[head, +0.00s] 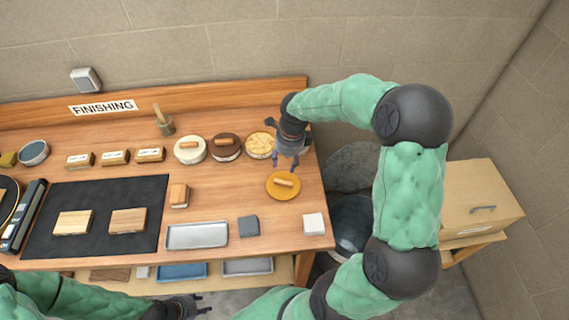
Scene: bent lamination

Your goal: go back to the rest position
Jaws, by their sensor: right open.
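My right gripper (287,165) is open over the right part of the wooden bench (215,214), with its fingers pointing down. It is just behind an orange round disc with a small wooden handle (283,187), and its jaws look empty. Whether the fingers touch anything is hard to tell. My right arm arches up from the bottom right over the bench's right end. My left gripper (196,305) is low at the bottom edge, in front of the bench and apart from the bench-top objects. Its fingers are small and dark, so their opening is unclear.
Round pieces, one cream (190,151), one brown (224,149) and one yellow (260,143), stand left of my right gripper. A metal tray (197,236), a grey block (249,226) and a white block (314,224) lie near the front edge.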

